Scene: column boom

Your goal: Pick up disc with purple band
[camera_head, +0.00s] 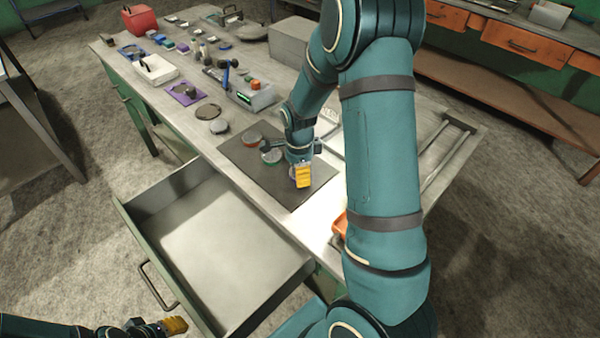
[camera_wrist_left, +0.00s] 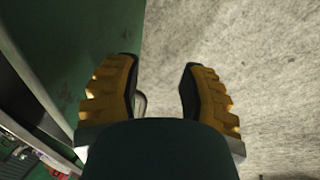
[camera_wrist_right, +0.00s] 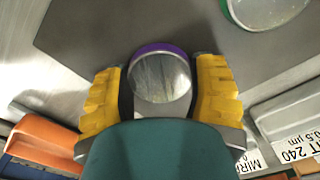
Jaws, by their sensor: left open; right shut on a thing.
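The disc with the purple band (camera_wrist_right: 162,80) has a shiny, scratched metal face and a purple rim. In the right wrist view it sits between the yellow fingers of my right gripper (camera_wrist_right: 160,72), which is shut on it. In the head view my right gripper (camera_head: 301,174) is low over the dark mat (camera_head: 235,152) and mostly hides this disc. I cannot tell whether the disc touches the mat. My left gripper (camera_head: 170,326) is open and empty at the lower left, apart from the bench; its spread fingers show in the left wrist view (camera_wrist_left: 160,95).
An open, empty drawer (camera_head: 215,240) juts out in front. An orange object (camera_head: 340,226) is near the bench's front edge. Labelled blocks (camera_wrist_right: 295,135) lie near my right gripper.

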